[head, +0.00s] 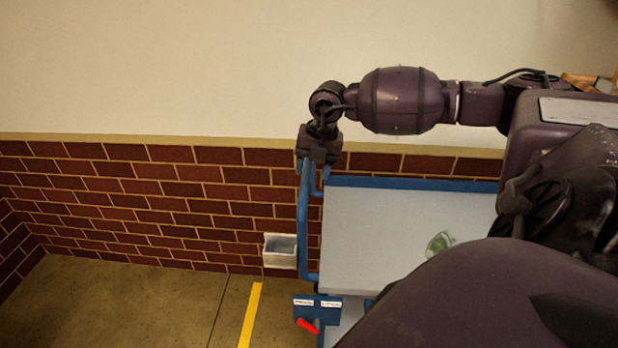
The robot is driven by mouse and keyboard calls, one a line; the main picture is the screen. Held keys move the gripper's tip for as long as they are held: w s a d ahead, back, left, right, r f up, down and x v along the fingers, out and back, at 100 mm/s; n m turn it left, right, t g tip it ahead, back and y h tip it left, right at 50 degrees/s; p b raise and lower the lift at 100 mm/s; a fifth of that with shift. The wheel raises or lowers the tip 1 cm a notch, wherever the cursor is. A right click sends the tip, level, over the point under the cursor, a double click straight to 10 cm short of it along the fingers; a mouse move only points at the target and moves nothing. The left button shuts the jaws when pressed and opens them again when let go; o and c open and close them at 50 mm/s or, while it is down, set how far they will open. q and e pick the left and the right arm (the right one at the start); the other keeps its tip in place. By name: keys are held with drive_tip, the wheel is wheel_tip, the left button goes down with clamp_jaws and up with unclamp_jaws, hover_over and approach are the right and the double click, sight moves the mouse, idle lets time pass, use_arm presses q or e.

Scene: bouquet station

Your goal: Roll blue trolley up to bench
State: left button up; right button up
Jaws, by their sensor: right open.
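The blue trolley (385,230) stands below me at the right, with a pale grey top and blue edging. Its blue push handle (303,225) rises along its left side. My right gripper (311,166) is open at the upper end of this handle, pointing down, with its fingers at the bar; I cannot tell whether they touch it. My own body hides the trolley's right and near parts. A red lever (307,325) shows low on its left end. My left gripper is not in view, and I cannot make out a bench.
A small greenish clear object (438,243) is on the trolley's top. A white box (280,250) is by the brick wall (160,200), left of the handle. A yellow stripe (250,315) marks the floor. The floor (120,305) at the left is clear.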

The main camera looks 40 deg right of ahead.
drive_tip(key=shift+s+d+r, duration=0.15)
drive_tip(key=shift+r, duration=0.9)
drive_tip(key=shift+s+d+r, duration=0.1)
drive_tip(key=shift+s+r, duration=0.05)
drive_tip(key=shift+r, duration=0.85)
drive_tip(key=shift+a+f, duration=0.1)
